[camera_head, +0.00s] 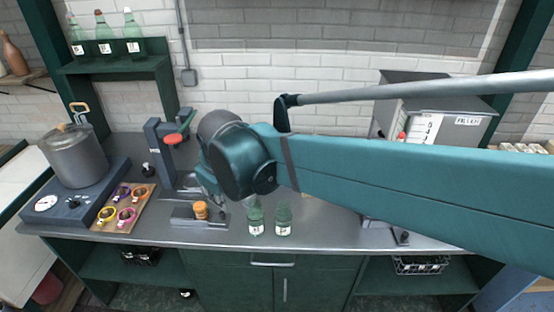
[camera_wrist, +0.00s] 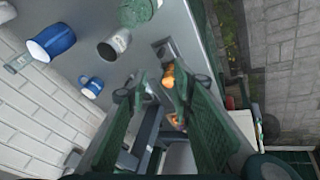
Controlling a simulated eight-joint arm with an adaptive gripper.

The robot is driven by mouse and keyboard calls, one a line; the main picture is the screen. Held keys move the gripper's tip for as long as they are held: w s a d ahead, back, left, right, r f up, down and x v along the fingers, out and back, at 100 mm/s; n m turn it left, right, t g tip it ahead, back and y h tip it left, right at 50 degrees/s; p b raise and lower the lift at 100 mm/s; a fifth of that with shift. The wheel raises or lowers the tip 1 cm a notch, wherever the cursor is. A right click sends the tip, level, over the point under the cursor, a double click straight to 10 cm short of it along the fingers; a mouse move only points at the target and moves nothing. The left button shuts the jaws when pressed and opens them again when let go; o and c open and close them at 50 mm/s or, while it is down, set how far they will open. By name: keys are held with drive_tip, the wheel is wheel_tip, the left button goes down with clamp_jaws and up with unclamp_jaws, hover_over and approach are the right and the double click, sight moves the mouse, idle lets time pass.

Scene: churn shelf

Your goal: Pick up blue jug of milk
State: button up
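In the wrist view, a blue vessel with a white rim (camera_wrist: 52,42) lies in view at the upper left, apart from my gripper. A smaller blue vessel with a handle (camera_wrist: 91,87) is nearer, left of my fingers. I cannot tell which is the milk jug, and no milk shows. Neither is visible in the head view, where my arm covers much of the counter. My gripper (camera_wrist: 152,88) is open, its two dark green fingers spread with no object held. An orange knobbed thing (camera_wrist: 169,76) shows near the right fingertip.
Two green glass bottles (camera_head: 283,219) stand at the counter's (camera_head: 330,236) front edge. A press with a red knob (camera_head: 173,139) stands behind my gripper.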

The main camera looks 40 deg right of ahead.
drive_tip(key=w+d+n+g+h+p, duration=0.25)
drive_tip(key=w+d+n+p, duration=0.2)
drive_tip(key=w+d, duration=0.65)
drive_tip(key=w+d+f+n+g+p, duration=0.1)
drive_tip(key=d+f+g+p, duration=0.1)
drive_tip(key=d, duration=0.6)
drive_tip(key=w+d+f+n+g+p, duration=0.2)
drive_tip(key=d+f+p, duration=0.2)
drive_tip(key=d, duration=0.4)
drive_tip(key=shift+d+f+g, duration=0.35)
drive_tip(key=shift+f, duration=0.25)
drive_tip(key=shift+y, duration=0.25)
drive_tip(key=shift+x, duration=1.3)
drive_tip(key=shift+x, duration=2.65)
drive_tip(key=shift+s+d, duration=0.1)
drive_tip(key=shift+s, duration=0.05)
drive_tip(key=shift+r, duration=0.1)
